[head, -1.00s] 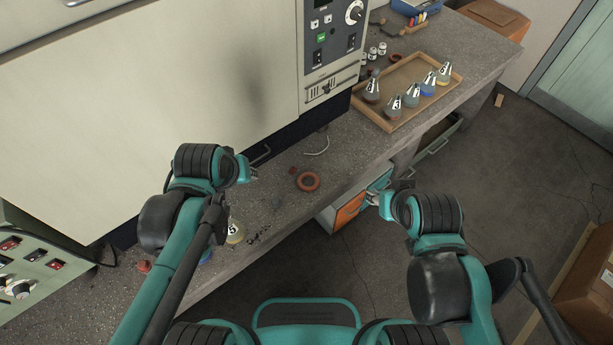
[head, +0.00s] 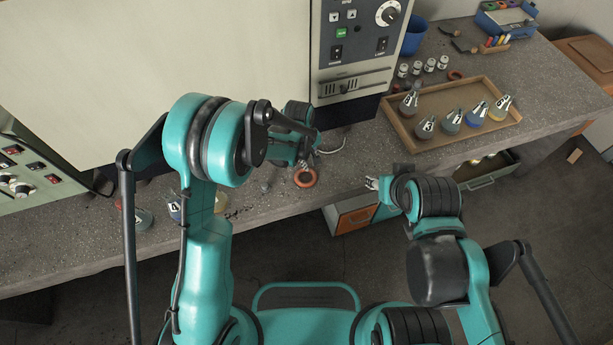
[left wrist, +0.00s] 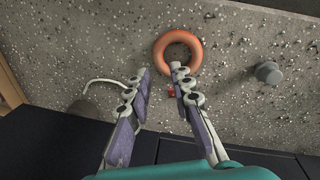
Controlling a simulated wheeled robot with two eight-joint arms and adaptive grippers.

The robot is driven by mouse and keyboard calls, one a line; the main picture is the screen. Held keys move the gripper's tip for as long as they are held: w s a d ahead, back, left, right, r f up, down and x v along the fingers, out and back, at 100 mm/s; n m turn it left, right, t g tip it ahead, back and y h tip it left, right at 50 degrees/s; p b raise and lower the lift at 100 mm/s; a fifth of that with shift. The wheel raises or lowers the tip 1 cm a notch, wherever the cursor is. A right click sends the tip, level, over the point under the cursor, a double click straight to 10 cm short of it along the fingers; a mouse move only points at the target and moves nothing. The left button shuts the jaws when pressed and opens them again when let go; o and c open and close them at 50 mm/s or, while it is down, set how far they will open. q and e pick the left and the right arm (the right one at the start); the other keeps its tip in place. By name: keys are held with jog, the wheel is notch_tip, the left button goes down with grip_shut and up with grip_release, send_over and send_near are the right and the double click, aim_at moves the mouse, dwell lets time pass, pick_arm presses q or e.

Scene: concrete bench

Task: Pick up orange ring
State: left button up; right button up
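The orange ring (head: 305,186) lies flat on the grey concrete bench, near its front edge. It also shows at the top middle of the left wrist view (left wrist: 160,52). My left gripper (head: 304,163) is just behind the ring in the head view. In the left wrist view my left gripper (left wrist: 160,70) is open and empty, with the right fingertip overlapping the ring's near edge; I cannot tell whether they touch. My right gripper (head: 372,183) is in front of the bench edge, right of the ring; its finger opening is too small to judge.
A grey stopper-like piece (left wrist: 268,73) lies right of the ring in the left wrist view, and a pale curved hook (left wrist: 96,86) lies left. A wooden tray (head: 400,135) with several flasks stands to the right. A large cream machine (head: 150,60) blocks the back.

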aim_at(312, 172)
pick_arm(q)
notch_tip(312, 172, down, 2)
jog(key=shift+w+f+b, duration=0.1)
jog(key=shift+b, duration=0.25)
jog(key=f, duration=0.1)
jog(key=f+b, duration=0.1)
jog(key=f, duration=0.1)
jog(key=f+b, duration=0.1)
jog(key=f, duration=0.1)
jog(key=shift+w+d, duration=0.35)
jog(key=shift+w, duration=0.05)
jog(key=shift+r, duration=0.15)
grip_shut()
